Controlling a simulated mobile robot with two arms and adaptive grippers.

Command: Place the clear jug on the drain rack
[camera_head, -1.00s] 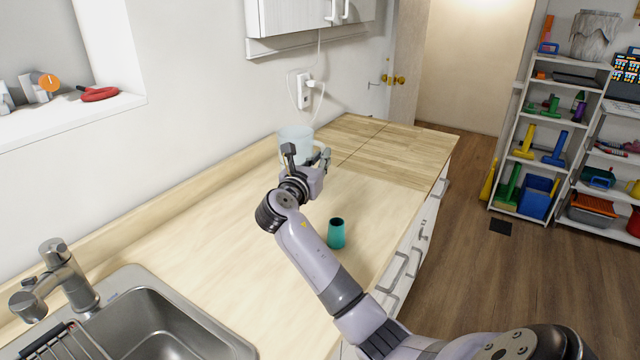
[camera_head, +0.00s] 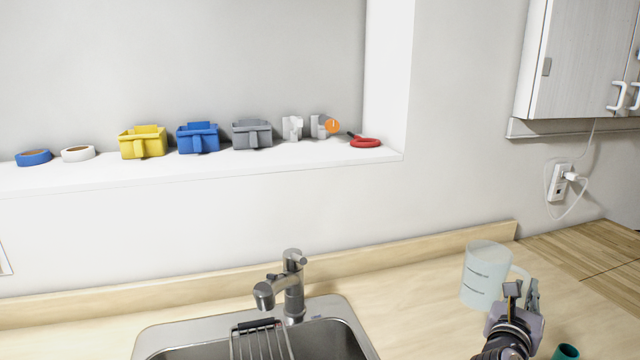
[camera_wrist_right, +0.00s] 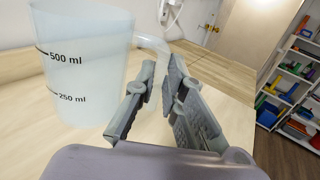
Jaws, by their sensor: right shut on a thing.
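The clear jug (camera_head: 484,272) is upright at the right of the head view, just beyond my right gripper. In the right wrist view the jug (camera_wrist_right: 82,70) fills the left side, with 500 ml and 250 ml marks. My right gripper (camera_head: 522,290) is shut on its handle; in the wrist view its fingers (camera_wrist_right: 160,88) close around the handle's lower part. I cannot tell whether the jug's base touches the counter. My left gripper is not in view.
The sink (camera_head: 335,335) has a faucet (camera_head: 291,285) behind it. A teal cup (camera_head: 566,352) stands near my right gripper. Bins, tape rolls and red-handled tool (camera_head: 365,142) line the ledge. Counter between sink and jug (camera_head: 405,310) is clear.

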